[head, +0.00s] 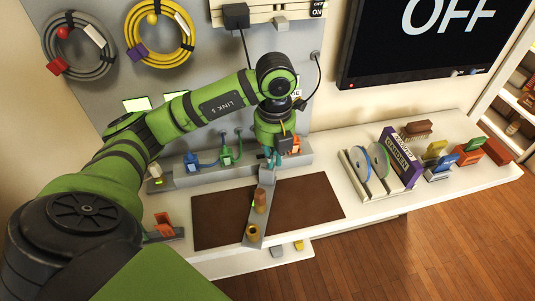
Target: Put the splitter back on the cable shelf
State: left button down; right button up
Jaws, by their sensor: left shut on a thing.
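My left gripper (271,160) reaches down over the back of the white counter, at the far end of a grey strip (254,222). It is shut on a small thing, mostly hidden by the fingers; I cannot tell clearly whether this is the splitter. A grey-brown piece (267,175) shows just below the fingertips; I cannot tell whether they touch it. A brown cylinder (260,200) and a brass-coloured cup (252,232) stand on the strip nearer me. I cannot single out the cable shelf for sure. My right gripper is not in view.
Blue (191,161) and green (226,155) plugs sit on a grey ledge behind. A disc rack (366,165), a GARDEN box (402,158) and coloured items fill the right. Coiled cables (158,33) and a black cord (318,75) hang behind.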

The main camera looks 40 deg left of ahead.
pick_arm(q)
jog(key=c, duration=1.3)
grip_release()
notch_tip(320, 180, up, 12)
jog(key=shift+r, duration=6.05)
jog(key=shift+o, duration=0.5)
